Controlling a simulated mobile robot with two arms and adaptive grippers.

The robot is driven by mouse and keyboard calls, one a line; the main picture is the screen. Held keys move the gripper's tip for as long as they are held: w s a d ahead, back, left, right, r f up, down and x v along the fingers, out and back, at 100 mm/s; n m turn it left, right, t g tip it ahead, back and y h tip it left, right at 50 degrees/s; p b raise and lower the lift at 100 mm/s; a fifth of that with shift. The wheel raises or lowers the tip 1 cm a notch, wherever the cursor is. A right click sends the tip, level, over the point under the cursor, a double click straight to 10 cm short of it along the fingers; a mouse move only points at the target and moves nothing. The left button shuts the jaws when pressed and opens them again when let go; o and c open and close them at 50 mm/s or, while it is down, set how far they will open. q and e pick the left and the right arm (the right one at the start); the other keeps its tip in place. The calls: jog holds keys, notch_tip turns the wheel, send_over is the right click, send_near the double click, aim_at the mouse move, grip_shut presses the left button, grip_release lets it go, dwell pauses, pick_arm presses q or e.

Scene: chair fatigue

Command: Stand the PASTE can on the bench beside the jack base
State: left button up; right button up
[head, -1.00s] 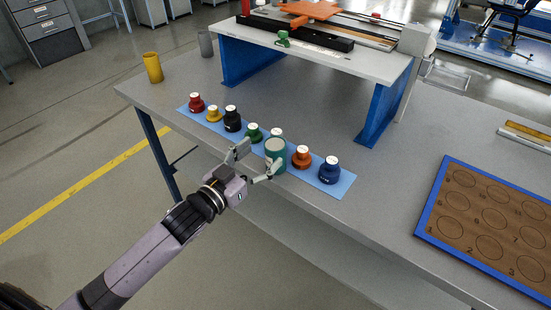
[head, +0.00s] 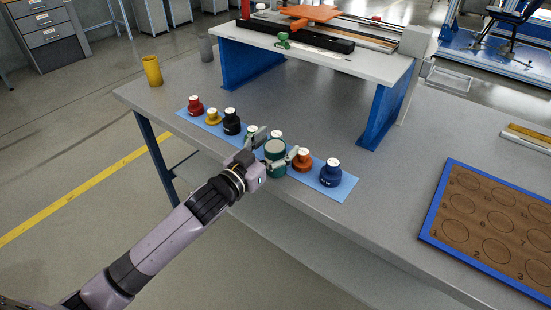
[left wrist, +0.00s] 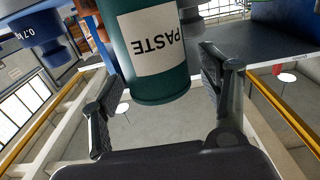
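The PASTE can (head: 275,160) is a dark green cylinder with a paler top, standing upright at the front of the blue mat. It fills the upper middle of the left wrist view (left wrist: 158,75), its white label reading PASTE. My left gripper (head: 278,143) is open, with one finger on each side of the can. In the left wrist view a gap shows between the can and the right finger; contact on the left side is unclear. I cannot pick out the jack base with certainty. My right gripper is not in view.
Several knobbed weights stand on the mat (head: 344,189), with an orange one (head: 303,160) and a blue one (head: 330,174) right of the can. A raised shelf on blue legs (head: 385,110) stands behind. A numbered board (head: 490,225) lies at right. Bench between is clear.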

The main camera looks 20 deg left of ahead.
pick_arm(q)
jog(key=c, duration=1.3)
jog(key=shift+c, duration=1.1)
jog(key=shift+r, duration=0.15)
